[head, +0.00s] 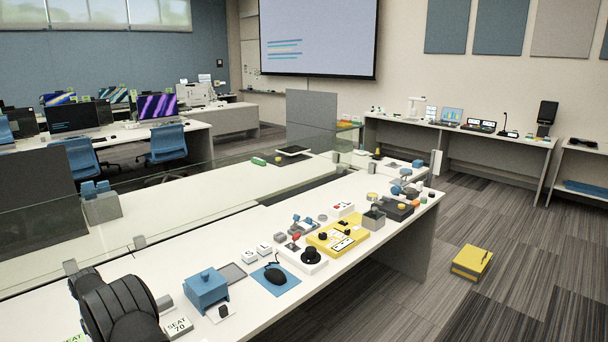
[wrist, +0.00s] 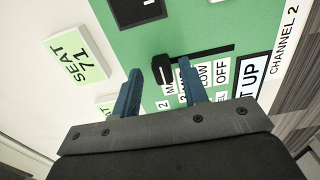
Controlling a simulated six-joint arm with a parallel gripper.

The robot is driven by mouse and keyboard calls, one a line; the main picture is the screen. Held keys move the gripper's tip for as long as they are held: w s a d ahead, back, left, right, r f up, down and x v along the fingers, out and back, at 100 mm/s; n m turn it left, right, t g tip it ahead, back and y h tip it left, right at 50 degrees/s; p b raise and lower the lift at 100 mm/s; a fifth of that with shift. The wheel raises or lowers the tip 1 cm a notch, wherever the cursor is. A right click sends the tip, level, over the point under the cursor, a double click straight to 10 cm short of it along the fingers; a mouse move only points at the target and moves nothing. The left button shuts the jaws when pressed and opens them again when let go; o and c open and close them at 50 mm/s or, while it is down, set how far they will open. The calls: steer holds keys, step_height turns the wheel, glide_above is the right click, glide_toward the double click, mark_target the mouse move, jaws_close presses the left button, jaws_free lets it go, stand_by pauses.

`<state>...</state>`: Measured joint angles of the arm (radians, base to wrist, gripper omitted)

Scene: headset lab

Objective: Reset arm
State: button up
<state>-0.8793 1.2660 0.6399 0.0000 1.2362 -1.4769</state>
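My gripper (wrist: 160,70) shows in the wrist view, with its two blue fingers spread apart and nothing held between them. It is over a green panel (wrist: 215,20). A black slider knob (wrist: 161,69) on the panel lies between the fingertips in the picture, with gaps on both sides. I cannot tell how far the tips are above the panel. Labels beside the knob (wrist: 204,75) include "LOW" and "OFF". In the head view, a black part of my arm fills the lower left, and my gripper and the green panel are out of sight.
A "SEAT 71" card (wrist: 77,60) lies left of the panel. In the head view, the long white bench (head: 245,215) carries a blue box (head: 206,290), a mouse (head: 275,274), a yellow panel (head: 338,234) and other devices. A yellow box (head: 471,262) lies on the floor.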

step_height(320, 180, up, 18)
step_height(320, 180, down, 18)
steer(key=shift+f, duration=0.2)
steer(key=shift+s+d, duration=0.35)
steer(key=shift+d, duration=0.05)
steer(key=o, duration=1.3)
steer(key=shift+r, duration=0.15)
steer(key=r, duration=1.8)
steer(key=shift+w+a+r, duration=0.2)
steer(key=shift+a+r, duration=0.15)
step_height(320, 180, down, 10)
steer(key=shift+r, duration=0.2)
steer(key=shift+r, duration=0.1)
